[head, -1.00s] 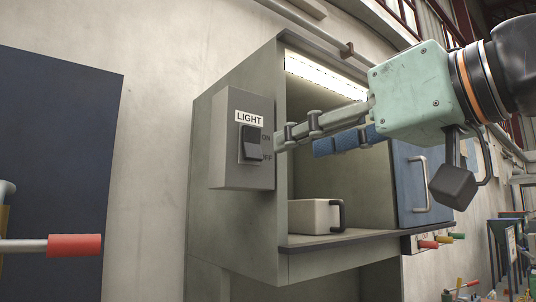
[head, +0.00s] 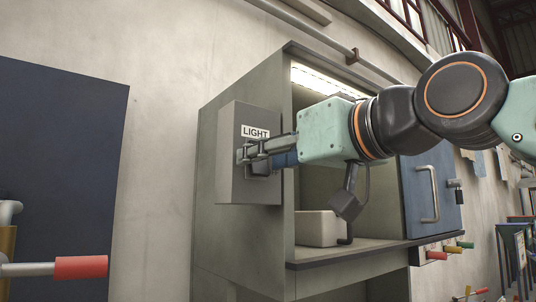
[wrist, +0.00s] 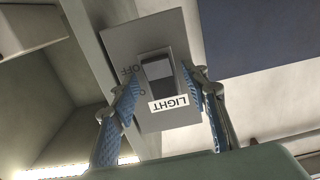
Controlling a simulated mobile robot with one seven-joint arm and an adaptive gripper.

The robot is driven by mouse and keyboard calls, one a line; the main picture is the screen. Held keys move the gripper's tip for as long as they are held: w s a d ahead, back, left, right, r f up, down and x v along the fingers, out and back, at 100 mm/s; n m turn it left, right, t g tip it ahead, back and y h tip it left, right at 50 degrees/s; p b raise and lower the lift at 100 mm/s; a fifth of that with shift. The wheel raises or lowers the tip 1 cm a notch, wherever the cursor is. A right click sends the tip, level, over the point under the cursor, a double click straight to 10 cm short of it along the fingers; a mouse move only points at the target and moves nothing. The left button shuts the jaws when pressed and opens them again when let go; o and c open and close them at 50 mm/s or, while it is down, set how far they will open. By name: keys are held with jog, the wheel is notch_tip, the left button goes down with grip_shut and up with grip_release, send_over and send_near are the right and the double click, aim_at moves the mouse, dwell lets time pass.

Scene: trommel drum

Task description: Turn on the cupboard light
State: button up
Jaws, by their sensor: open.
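The light switch box (head: 235,185) is a grey box labelled LIGHT on the left outer side of the cupboard (head: 215,235). Its rocker switch (wrist: 158,72) shows in the wrist view, between my spread fingers, with the label and OFF marking beside it. My gripper (head: 243,153) is open and empty at the front of the box, and hides the rocker in the head view. In the wrist view my gripper (wrist: 162,82) has one blue-padded finger on each side of the switch; contact cannot be told. A bright strip (head: 325,82) glows under the cupboard top.
A red-ended lever (head: 80,267) and a dark blue panel (head: 60,170) are at the left. Bare wall separates panel and cupboard.

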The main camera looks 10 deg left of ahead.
jog(key=shift+c, duration=0.4)
grip_shut()
jog(key=shift+r, duration=0.1)
jog(key=shift+r+p, duration=0.1)
jog(key=shift+p, duration=0.35)
jog(key=shift+r+g+h+p, duration=0.1)
jog(key=shift+g+h+p, duration=0.35)
jog(key=shift+p, duration=0.75)
jog(key=shift+o, duration=0.4)
grip_release()
